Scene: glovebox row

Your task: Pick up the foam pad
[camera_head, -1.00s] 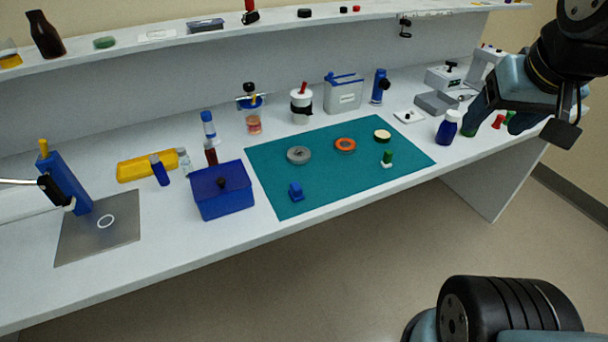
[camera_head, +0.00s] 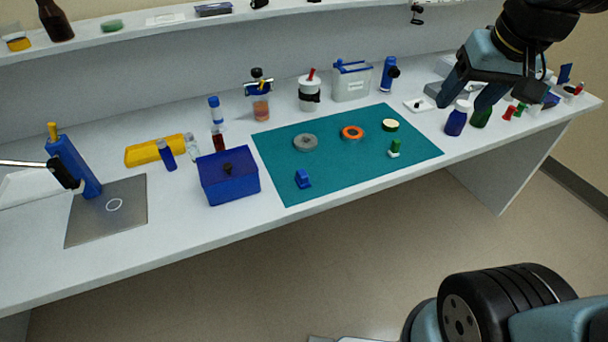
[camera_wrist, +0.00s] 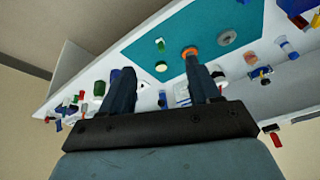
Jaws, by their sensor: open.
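No object is plainly a foam pad. A possible one is the cream-topped, dark-sided round disc (camera_head: 390,125) at the back right of the teal mat, also in the wrist view (camera_wrist: 161,66). Another is the small white square (camera_head: 419,105) with a dark spot, beyond the mat's right corner. My gripper (camera_head: 466,97) is open above the right part of the bench, near the blue white-capped bottle (camera_head: 456,120). In the wrist view my gripper's fingers (camera_wrist: 158,68) are spread with nothing between them, and the disc shows beyond the gap.
A dark green bottle (camera_head: 481,117) stands beside the blue one. A shelf (camera_head: 290,14) runs above the bench.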

